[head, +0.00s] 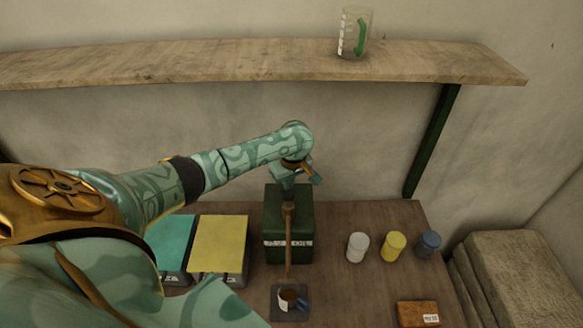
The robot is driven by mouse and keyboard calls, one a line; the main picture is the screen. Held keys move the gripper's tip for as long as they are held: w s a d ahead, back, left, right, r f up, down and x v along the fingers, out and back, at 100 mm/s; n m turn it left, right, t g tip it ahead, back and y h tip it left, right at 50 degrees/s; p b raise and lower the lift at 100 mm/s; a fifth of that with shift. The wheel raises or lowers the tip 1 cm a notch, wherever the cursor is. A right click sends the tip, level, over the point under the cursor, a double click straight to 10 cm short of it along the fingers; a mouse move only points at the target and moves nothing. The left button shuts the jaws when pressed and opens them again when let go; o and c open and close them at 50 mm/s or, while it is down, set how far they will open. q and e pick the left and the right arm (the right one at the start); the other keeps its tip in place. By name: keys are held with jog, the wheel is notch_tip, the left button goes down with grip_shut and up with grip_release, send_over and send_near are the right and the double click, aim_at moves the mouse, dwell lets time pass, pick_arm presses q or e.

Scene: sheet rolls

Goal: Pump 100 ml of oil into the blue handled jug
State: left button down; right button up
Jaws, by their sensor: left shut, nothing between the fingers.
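The blue handled jug (292,300) stands on a small dark square pad (291,317) at the front of the bench, its handle to the right. Brown shows inside it; the level is too small to read. Behind it stands a dark green oil container (273,222) with a pale label band. A brown spout-like part (288,212) sits at its front, and a thin brown line runs from it down to the jug. My left gripper (300,178) is shut and empty just above the container's top; whether it touches the pump is unclear. My right gripper is out of view.
A clear jug with a green handle (347,40) stands on the wooden shelf (200,62) above. Teal (170,243) and yellow-topped (219,243) boxes stand left of the container. White (357,247), yellow (393,246) and blue (428,244) jars and a brown block (416,313) lie right.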

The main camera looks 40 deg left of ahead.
aim_at(289, 193)
pick_arm(q)
jog(key=shift+f, duration=0.1)
dwell(0.3)
jog(key=shift+s+d+b+x, duration=0.15)
jog(key=shift+b+x, duration=0.1)
jog(key=shift+x, duration=0.55)
jog(key=shift+d+b+x, duration=0.15)
jog(key=shift+b+x, duration=0.15)
jog(key=shift+x, duration=0.45)
jog(key=shift+s+d+b+x, duration=0.15)
jog(key=shift+b+x, duration=0.1)
jog(key=shift+x, duration=0.55)
jog(key=shift+f, duration=0.1)
jog(key=shift+a+p+v, duration=0.15)
jog(key=shift+p+v, duration=0.3)
jog(key=shift+v, duration=0.25)
jog(key=shift+a+p+v, duration=0.1)
jog(key=shift+p+v, duration=0.35)
jog(key=shift+v, duration=0.2)
jog(key=shift+w+r, duration=0.2)
jog(key=shift+r, duration=1)
jog(key=a+v, duration=0.1)
jog(key=v, duration=0.5)
jog(key=shift+w, duration=0.25)
